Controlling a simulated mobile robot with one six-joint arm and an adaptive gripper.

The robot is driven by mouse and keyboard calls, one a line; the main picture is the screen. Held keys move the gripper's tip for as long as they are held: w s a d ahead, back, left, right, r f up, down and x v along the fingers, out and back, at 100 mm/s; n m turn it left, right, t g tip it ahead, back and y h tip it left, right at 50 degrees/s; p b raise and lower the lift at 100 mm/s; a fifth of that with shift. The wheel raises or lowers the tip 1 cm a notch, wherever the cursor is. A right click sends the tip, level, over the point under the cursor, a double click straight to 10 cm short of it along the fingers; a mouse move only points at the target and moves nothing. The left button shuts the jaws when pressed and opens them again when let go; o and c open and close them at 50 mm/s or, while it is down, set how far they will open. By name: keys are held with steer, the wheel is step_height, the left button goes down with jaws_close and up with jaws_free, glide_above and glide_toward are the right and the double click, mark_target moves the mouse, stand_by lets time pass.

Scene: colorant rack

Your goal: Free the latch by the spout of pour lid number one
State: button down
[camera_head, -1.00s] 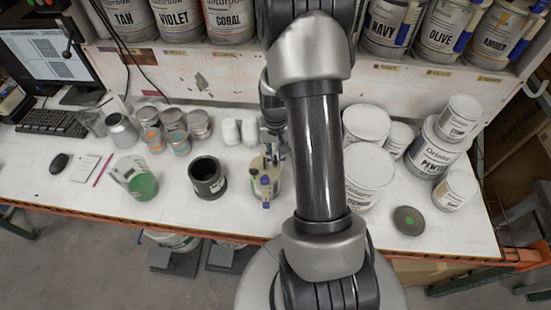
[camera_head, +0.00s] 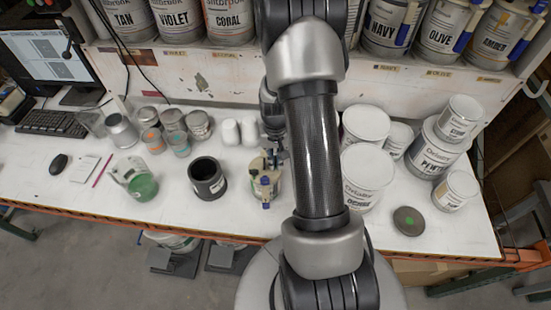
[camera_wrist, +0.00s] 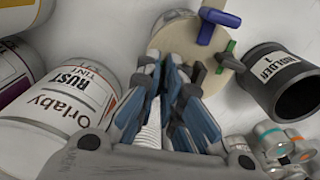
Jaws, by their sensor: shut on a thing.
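The pour lid (camera_wrist: 200,52) is a round beige disc on a pale can (camera_head: 264,190), standing upright on the bench. A blue T-shaped part (camera_wrist: 218,24) and a small green part (camera_wrist: 226,58) stick up from it in the wrist view. In the head view, blue parts also show on its top and front. My gripper (camera_head: 271,156) reaches down to the lid's far side. In the wrist view its fingertips (camera_wrist: 173,62) are close together at the lid's edge, shut on a small part there. The fingers hide that part, so I cannot make out the latch itself.
A black holder can (camera_head: 207,178) stands close left of the lidded can. White paint tubs (camera_head: 366,170) stand close right, under my arm. Two white rounded items (camera_head: 240,131) and several small jars (camera_head: 172,125) are behind. The front bench strip is mostly clear.

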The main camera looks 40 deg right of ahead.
steer(key=shift+n, duration=0.4)
steer(key=n+b, duration=0.2)
steer(key=n, duration=0.1)
steer(key=shift+s+d+f+n, duration=0.1)
steer(key=shift+d+n, duration=0.1)
steer(key=shift+n, duration=0.1)
steer(key=n, duration=0.2)
steer(key=n+b, duration=0.1)
steer(key=n, duration=0.1)
steer(key=shift+d+n, duration=0.2)
steer(key=shift+n, duration=0.1)
steer(key=n+b, duration=0.1)
steer(key=n, duration=0.2)
steer(key=shift+d+n, duration=0.15)
steer(key=shift+n, duration=0.15)
steer(key=shift+d+n+b, duration=0.15)
steer(key=shift+n+b, duration=0.15)
steer(key=shift+n, duration=1.9)
steer(key=c, duration=2)
jaws_free()
